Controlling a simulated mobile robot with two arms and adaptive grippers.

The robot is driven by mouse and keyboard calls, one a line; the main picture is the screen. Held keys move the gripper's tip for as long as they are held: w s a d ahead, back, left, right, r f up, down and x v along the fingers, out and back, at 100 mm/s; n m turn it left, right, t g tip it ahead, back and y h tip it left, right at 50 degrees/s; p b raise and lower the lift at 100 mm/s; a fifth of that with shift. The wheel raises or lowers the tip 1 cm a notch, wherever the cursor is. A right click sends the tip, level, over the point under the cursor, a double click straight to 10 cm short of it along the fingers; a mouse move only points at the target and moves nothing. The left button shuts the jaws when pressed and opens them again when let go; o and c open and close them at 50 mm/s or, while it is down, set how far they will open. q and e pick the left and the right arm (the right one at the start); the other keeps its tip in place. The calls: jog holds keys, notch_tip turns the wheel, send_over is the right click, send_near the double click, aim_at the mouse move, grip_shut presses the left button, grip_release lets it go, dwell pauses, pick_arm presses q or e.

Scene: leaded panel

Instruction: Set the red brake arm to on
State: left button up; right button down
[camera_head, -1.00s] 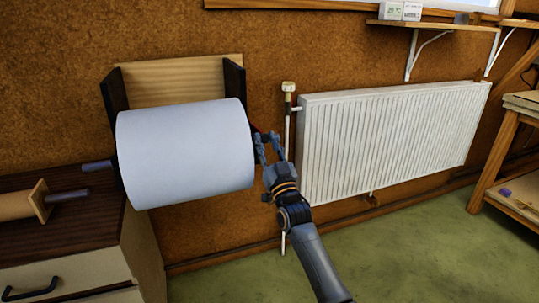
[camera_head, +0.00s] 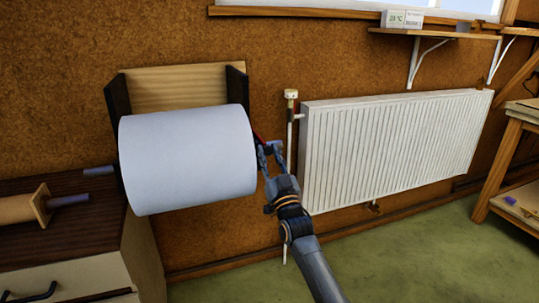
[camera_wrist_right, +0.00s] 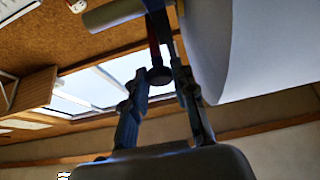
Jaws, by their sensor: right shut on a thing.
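The red brake arm (camera_head: 258,136) shows as a thin red sliver at the right end of the big pale roll (camera_head: 187,158), mostly hidden behind it. In the right wrist view the red arm (camera_wrist_right: 154,45) ends in a dark round knob (camera_wrist_right: 160,75). My right gripper (camera_head: 269,149) is beside the roll's right end, its fingers on either side of the knob and shut on the brake arm. In the wrist view the gripper (camera_wrist_right: 158,82) points up along the roll's end. My left gripper is in neither view.
The roll hangs between dark brackets on a wooden wall board (camera_head: 178,88). A white radiator (camera_head: 395,145) and its upright pipe (camera_head: 290,130) stand close to the right of my gripper. A drawer cabinet (camera_head: 75,240) is at lower left. Green floor (camera_head: 400,260) is clear.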

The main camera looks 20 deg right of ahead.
jog(key=shift+w+f, duration=0.1)
jog(key=shift+f, duration=0.3)
jog(key=c, duration=1.5)
grip_release()
jog(key=o, duration=0.4)
jog(key=shift+w, duration=0.1)
jog(key=shift+w+f, duration=0.1)
jog(key=shift+w, duration=0.05)
jog(key=shift+s+r, duration=0.2)
jog(key=v, duration=1.1)
jog(key=shift+s+f, duration=0.25)
jog(key=shift+s, duration=0.1)
